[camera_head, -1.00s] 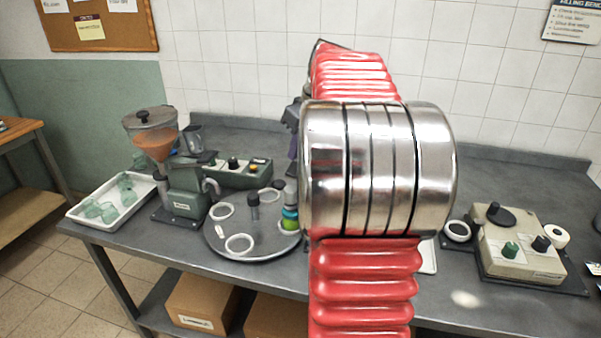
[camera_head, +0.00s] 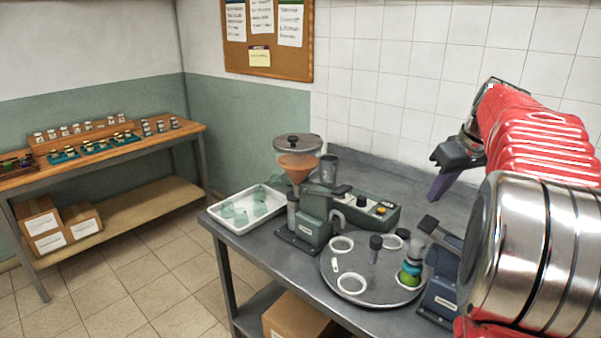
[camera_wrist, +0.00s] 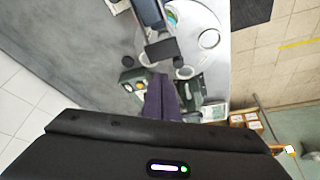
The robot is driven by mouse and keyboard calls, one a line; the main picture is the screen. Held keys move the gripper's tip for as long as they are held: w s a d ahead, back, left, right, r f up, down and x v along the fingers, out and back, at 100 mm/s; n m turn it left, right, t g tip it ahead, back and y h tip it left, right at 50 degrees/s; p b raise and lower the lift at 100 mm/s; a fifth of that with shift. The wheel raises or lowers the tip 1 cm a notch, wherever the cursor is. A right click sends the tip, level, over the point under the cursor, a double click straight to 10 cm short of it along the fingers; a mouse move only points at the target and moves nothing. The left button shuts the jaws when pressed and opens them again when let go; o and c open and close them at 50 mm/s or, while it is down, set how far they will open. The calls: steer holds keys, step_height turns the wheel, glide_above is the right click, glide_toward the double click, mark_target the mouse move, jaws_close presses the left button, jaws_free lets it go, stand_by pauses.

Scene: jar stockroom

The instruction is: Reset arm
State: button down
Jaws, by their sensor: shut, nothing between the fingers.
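My arm, red ribbed with a silver joint, fills the right of the head view. My gripper (camera_head: 441,184) hangs above the back of the grey bench, its purple fingers pointing down. In the wrist view the gripper (camera_wrist: 160,82) shows its purple fingers together with nothing between them. It is apart from the things on the bench. Part of the arm's lower run is cut off by the picture edge.
A wooden table (camera_head: 103,150) stands at left; tiled floor lies between.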

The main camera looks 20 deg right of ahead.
steer(key=s+a+f, duration=0.1)
steer(key=s+a, duration=0.2)
steer(key=a, duration=2)
steer(key=s+a+f, duration=0.5)
steer(key=s+a, duration=0.1)
steer(key=a, duration=0.2)
steer(key=s+a+f+t, duration=0.1)
steer(key=s+a+f, duration=0.4)
steer(key=a, duration=0.3)
steer(key=shift+s+f+n, duration=0.15)
steer(key=shift+s+n, duration=0.15)
steer(key=shift+s, duration=0.6)
